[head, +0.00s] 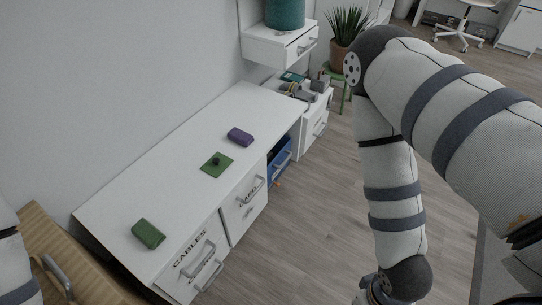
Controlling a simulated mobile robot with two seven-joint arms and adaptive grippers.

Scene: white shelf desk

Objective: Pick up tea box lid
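A flat green square piece with a small dark knob (216,164) lies on the white desk top (190,185), near its middle. It looks like the tea box lid. A green box (148,234) lies nearer the desk's front-left end, and a purple box (240,137) lies beyond the lid. All three lie apart from each other, and nothing touches the lid. My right arm hangs at the right, clear of the desk, its gripper cut off by the bottom edge. Part of my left arm shows at the left edge; its gripper is out of view.
Drawers with handles (253,189) line the desk's front, and a blue bin (279,158) sits in an open bay. A wall drawer unit (278,47) and a potted plant (346,27) stand at the back. The desk top around the lid is clear.

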